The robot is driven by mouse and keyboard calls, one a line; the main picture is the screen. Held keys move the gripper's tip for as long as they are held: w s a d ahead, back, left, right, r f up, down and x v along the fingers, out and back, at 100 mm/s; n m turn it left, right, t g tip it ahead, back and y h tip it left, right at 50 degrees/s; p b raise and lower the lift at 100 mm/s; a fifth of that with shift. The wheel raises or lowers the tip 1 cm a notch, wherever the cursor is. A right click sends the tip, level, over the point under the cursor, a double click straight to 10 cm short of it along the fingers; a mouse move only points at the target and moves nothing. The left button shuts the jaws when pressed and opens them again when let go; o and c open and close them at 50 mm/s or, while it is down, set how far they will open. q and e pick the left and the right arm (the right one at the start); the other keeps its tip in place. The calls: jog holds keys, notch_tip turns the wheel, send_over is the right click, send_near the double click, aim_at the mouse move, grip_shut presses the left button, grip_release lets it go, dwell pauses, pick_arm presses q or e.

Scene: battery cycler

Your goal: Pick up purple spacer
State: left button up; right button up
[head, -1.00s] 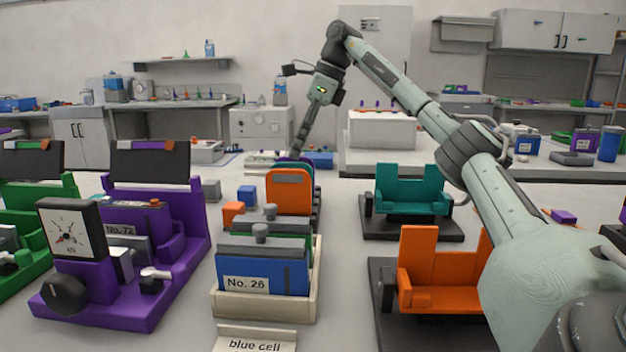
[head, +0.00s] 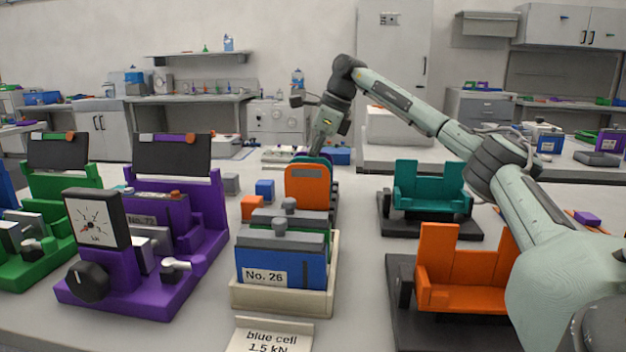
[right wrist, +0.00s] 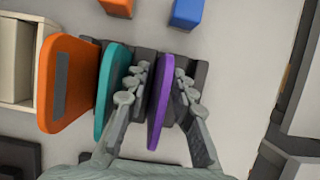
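The purple spacer (right wrist: 160,101) stands on edge at the right end of a row in the right wrist view, beside a teal spacer (right wrist: 110,92) and an orange spacer (right wrist: 68,82). My right gripper (right wrist: 158,86) is open with its fingers on either side of the purple spacer; one finger is in the gap between teal and purple. Small gaps show between fingers and spacer. In the head view my right gripper (head: 316,152) points down behind the orange spacer (head: 307,188), and the purple spacer is mostly hidden. My left gripper is not in view.
A cream tray (head: 282,300) with the blue No. 26 cell (head: 300,268) stands in front of the row. Small blue (head: 265,190) and orange (head: 251,207) blocks lie to its left. A purple press (head: 130,290) stands left; teal (head: 432,188) and orange (head: 460,272) fixtures stand right.

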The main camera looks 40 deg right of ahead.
grip_shut()
jog(key=shift+r, duration=0.1)
